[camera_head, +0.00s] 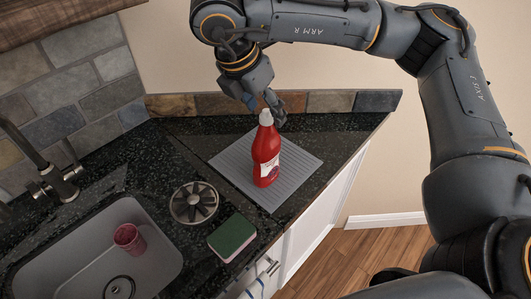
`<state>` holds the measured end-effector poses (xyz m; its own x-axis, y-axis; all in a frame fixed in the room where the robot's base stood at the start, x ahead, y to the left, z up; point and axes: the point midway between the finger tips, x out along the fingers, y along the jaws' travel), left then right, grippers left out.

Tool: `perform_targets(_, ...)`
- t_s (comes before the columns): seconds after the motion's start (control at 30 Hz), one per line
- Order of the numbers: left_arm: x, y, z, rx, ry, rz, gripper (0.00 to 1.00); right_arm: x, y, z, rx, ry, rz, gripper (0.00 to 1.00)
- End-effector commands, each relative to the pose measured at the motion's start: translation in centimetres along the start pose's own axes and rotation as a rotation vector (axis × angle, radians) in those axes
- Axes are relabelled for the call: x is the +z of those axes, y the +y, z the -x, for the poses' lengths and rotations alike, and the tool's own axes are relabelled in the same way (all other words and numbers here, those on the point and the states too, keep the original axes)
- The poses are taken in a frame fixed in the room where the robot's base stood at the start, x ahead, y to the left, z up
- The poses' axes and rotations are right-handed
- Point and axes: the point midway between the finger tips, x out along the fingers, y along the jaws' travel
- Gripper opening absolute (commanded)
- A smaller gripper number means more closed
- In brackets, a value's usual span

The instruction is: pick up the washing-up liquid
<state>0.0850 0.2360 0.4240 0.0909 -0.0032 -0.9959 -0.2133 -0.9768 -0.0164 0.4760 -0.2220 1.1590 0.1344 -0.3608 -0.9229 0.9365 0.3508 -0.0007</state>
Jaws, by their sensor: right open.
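The washing-up liquid (266,152) is a red bottle with a white cap and a pale label. It stands upright on a grey ribbed mat (225,160) on the dark countertop. My right gripper (268,112) points down just above and behind the bottle's cap. It is open, and the cap overlaps it in the picture. I cannot tell whether it touches the cap. My left gripper does not show.
A sink (165,262) with a red cup (129,238) in it lies at the left, with a tap (48,172) behind. A round dark strainer (194,203) and a green sponge (232,236) lie left of the mat. A stone-tiled backsplash borders the counter's back.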

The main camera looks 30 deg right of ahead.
Motion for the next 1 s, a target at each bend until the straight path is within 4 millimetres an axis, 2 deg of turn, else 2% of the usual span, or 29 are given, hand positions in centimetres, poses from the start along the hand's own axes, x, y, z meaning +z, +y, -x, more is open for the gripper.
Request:
perform_targets(0.13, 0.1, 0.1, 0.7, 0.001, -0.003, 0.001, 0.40, 0.1, 0.0, -2.2, -0.002, 0.001, 0.001, 0.60)
perform_targets(0.37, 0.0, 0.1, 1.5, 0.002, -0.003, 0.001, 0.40, 0.0, 0.1, -3.7, -0.001, 0.002, 0.003, 0.60)
perform_targets(0.5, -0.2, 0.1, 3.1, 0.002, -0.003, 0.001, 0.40, -0.2, 0.4, -5.6, -0.003, 0.002, 0.004, 0.60)
perform_targets(0.63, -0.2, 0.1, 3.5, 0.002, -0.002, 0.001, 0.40, -0.3, 0.4, -7.6, -0.002, 0.002, 0.003, 0.60)
perform_targets(0.77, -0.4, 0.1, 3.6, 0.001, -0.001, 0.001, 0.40, -0.3, 0.5, -8.4, 0.002, 0.003, 0.004, 0.60)
perform_targets(0.93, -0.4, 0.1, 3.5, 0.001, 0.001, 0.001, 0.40, -0.4, 0.5, -8.4, 0.002, 0.003, 0.004, 0.60)
perform_targets(0.97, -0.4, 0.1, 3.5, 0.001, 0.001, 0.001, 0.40, -0.4, 0.5, -8.4, 0.002, 0.003, 0.004, 0.58)
perform_targets(1.0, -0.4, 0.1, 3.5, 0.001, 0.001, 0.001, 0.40, -0.4, 0.5, -8.4, 0.002, 0.003, 0.004, 0.49)
